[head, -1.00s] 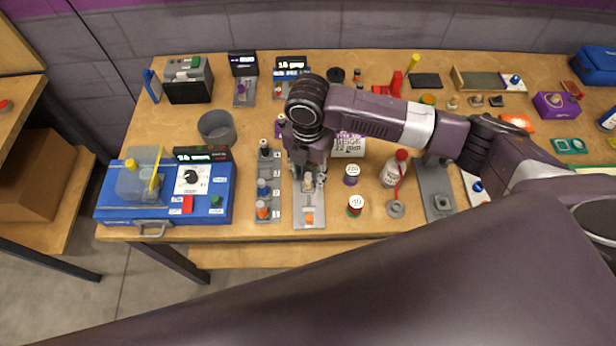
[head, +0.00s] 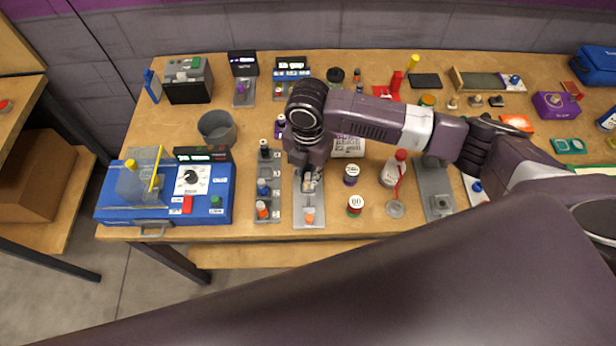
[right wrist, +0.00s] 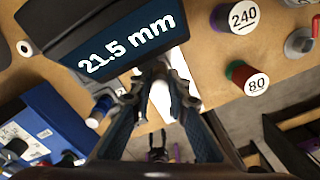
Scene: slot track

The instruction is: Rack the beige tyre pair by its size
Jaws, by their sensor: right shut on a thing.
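My right gripper (head: 309,183) points down over the grey plate (head: 310,200) of a gauge in the front middle of the table. It is shut on a pale piece (right wrist: 160,96), which looks like the beige tyre pair; the fingers and gauge hide much of it. The gauge's display (right wrist: 128,45) reads 21.5 mm in the right wrist view. An orange piece (head: 309,215) is on the plate's near end. Left of the plate stands a grey rack (head: 276,200) with numbered places, holding black, blue and orange pieces. My left gripper is not in view.
A blue case (head: 165,213) with a dial lies left of the rack, and a grey cup (head: 216,130) behind it.

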